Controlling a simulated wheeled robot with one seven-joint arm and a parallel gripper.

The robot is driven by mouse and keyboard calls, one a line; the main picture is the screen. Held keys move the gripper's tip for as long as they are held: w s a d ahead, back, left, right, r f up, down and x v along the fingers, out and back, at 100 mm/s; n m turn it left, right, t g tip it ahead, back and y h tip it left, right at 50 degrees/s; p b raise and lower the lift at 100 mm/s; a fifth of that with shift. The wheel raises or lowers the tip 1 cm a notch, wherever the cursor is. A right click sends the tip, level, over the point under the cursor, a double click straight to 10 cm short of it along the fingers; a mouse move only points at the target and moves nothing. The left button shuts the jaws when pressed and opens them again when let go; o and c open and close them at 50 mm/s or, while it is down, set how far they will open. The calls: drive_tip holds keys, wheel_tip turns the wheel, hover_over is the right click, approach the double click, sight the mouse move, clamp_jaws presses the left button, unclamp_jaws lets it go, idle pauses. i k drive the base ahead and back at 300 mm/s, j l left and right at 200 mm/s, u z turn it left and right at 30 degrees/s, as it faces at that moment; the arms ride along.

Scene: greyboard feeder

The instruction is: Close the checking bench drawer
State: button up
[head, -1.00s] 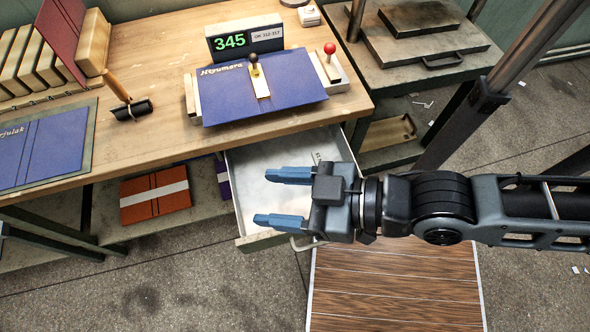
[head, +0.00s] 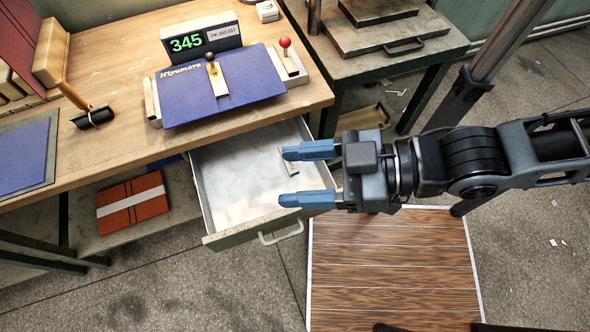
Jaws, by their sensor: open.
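The checking bench drawer (head: 228,185) stands pulled out below the bench's front edge, its pale interior showing. A small labelled slip lies inside at its right side. The drawer's light handle (head: 281,232) on the green-grey front is in clear view. My gripper (head: 296,175) has blue fingers spread apart with nothing between them. In the picture it overlaps the drawer's right side, fingers pointing left. I cannot tell its height above the drawer. The checking bench (head: 120,155) has a wooden top with a blue cover labelled Htyumora (head: 220,98) on it.
A display reading 345 (head: 187,43) and a red-knobbed lever (head: 286,55) stand on the bench. A brown-orange book (head: 133,203) lies on the shelf below. A slatted wooden platform (head: 390,265) lies on the floor at the front. A metal side table (head: 390,40) stands at the back right.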

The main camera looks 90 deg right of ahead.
sight(241, 179)
drive_tip(key=k+j+z, duration=0.1)
drive_tip(key=k, duration=0.45)
drive_tip(key=k+j+z, duration=0.1)
drive_tip(key=k, duration=0.4)
